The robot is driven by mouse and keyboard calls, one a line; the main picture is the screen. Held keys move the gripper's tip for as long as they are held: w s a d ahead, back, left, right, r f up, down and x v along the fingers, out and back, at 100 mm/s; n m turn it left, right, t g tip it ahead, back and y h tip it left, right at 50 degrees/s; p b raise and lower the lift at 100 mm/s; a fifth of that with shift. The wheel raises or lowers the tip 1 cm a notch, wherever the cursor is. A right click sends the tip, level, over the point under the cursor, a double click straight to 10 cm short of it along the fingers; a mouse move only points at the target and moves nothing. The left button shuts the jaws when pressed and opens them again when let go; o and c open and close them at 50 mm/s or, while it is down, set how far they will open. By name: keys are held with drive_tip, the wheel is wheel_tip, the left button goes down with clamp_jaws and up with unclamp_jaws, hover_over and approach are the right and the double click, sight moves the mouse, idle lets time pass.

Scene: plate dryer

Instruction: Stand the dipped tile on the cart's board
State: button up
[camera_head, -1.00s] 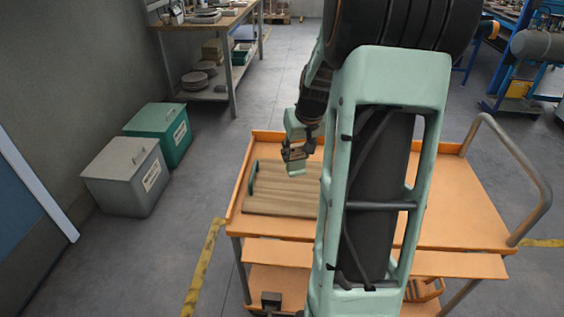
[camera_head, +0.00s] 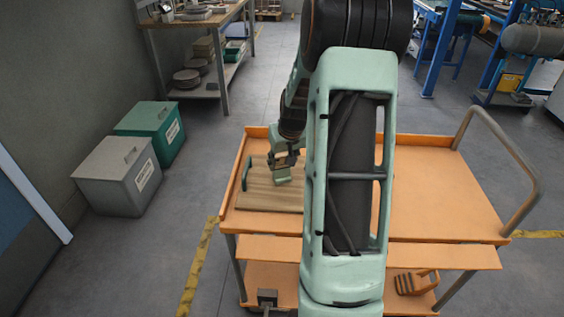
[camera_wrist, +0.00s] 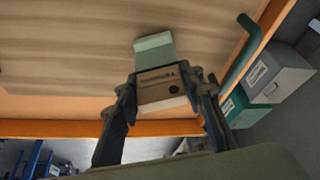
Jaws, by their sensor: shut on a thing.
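The dipped tile (camera_wrist: 168,88) is beige with dark markings and a mint-green end, and it is held between the fingers of my gripper (camera_wrist: 165,84). In the head view the tile's green end (camera_head: 283,177) points down, over the wooden board (camera_head: 262,200). My gripper (camera_head: 283,163) is above the board, near its far part. Whether the green end touches the board I cannot tell. The board lies on the left of the orange cart (camera_head: 440,190) and also fills the upper wrist view (camera_wrist: 70,60). My arm hides the board's right side in the head view.
A green handle (camera_head: 247,173) rises along the board's left edge, near the cart's raised rim (camera_head: 237,185). The cart's right top is clear, with a grey push bar (camera_head: 510,160) beyond. A grey bin (camera_head: 118,175) and a green bin (camera_head: 152,132) stand left.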

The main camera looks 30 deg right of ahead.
drive_tip(key=shift+f, duration=0.25)
drive_tip(key=o, duration=1.2)
drive_tip(key=shift+r, duration=0.1)
drive_tip(key=shift+r, duration=0.15)
drive_tip(key=shift+r, duration=0.25)
drive_tip(key=p+v, duration=0.1)
drive_tip(key=v, duration=1)
drive_tip(key=shift+s+r, duration=0.2)
drive_tip(key=shift+r, duration=0.05)
